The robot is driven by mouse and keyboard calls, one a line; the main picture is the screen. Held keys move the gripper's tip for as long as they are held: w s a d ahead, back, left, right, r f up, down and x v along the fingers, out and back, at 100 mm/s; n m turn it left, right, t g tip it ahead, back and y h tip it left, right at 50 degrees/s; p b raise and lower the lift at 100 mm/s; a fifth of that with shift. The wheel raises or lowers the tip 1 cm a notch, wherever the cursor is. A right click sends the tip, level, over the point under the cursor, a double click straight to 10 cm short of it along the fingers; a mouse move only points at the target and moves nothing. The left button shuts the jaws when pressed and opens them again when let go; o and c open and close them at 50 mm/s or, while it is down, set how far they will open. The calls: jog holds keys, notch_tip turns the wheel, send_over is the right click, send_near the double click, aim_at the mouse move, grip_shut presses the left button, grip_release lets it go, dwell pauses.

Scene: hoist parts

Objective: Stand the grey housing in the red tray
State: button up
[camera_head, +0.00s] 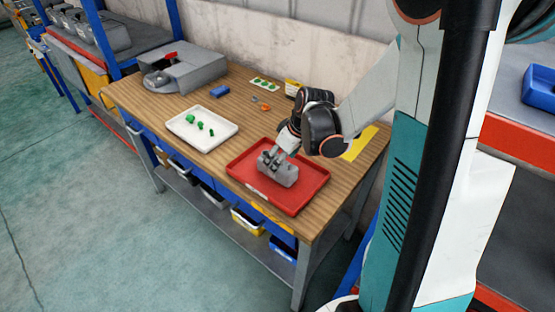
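The red tray (241,171) lies near the front right of the wooden workbench. The grey housing (285,175) is over the tray's floor, within its rim. It looks like a ribbed grey block, longer than it is high from here. I cannot tell if it rests flat on the tray or is held just above it. My gripper (273,156) reaches down from the upper right, with its fingertips at the housing's upper left part. The fingertips are small and grey like the housing, so whether they are closed on it is unclear.
A white tray (187,139) with several green parts stands left of the red tray. A large grey casing (195,69) is at the back left. A blue block (220,91), small orange parts (262,104) and a yellow container (292,87) lie behind.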

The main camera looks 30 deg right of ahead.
jog(key=p+v, duration=0.2)
jog(key=v, duration=0.6)
jog(key=shift+r, duration=0.15)
dwell(1.0)
